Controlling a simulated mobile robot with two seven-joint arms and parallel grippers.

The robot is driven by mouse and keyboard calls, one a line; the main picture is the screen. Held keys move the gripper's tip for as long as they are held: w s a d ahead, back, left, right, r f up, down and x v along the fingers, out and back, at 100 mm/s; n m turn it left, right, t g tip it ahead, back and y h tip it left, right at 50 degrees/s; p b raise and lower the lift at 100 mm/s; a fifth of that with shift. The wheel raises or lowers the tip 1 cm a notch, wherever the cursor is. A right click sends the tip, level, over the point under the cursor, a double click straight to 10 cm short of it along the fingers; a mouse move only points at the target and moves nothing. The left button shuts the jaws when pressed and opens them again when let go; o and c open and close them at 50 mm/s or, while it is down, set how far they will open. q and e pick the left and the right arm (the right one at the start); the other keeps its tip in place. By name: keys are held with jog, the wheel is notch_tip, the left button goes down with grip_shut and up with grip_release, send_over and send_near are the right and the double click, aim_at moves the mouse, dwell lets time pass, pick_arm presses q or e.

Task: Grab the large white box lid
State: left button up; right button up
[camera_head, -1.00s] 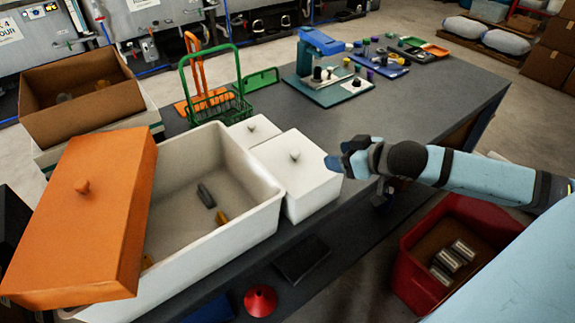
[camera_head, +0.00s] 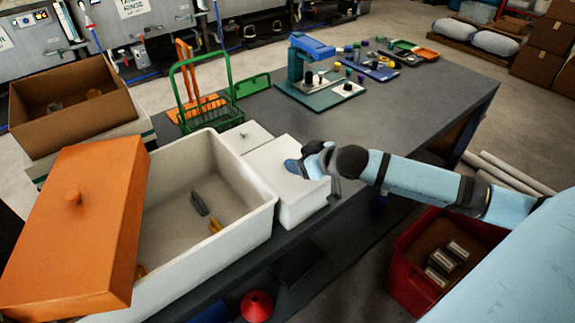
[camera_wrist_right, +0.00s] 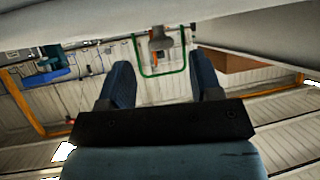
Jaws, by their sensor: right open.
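The large white box lid (camera_head: 268,163) closes the white box at the right of the big open white bin in the head view. My right gripper (camera_head: 299,166) is over the lid's right part, low and close to it, and hides the lid's knob there. In the right wrist view, which looks upside down, the pale lid surface (camera_wrist_right: 80,22) runs along the top. A grey knob (camera_wrist_right: 160,40) sticks out from it, beyond and between the two open blue fingers (camera_wrist_right: 162,82). The fingers do not touch the knob. My left gripper is not in view.
A smaller white lidded box (camera_head: 243,136) stands just behind. The big white bin (camera_head: 262,222) holds loose parts, with an orange lid (camera_head: 80,215) resting across its left side. A green basket (camera_head: 210,110) stands behind.

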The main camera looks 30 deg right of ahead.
jog(key=x, duration=0.3)
jog(key=shift+w+a+f, duration=0.1)
jog(key=shift+w+a, duration=0.05)
jog(key=shift+c, duration=0.4)
jog(key=c, duration=1)
grip_shut()
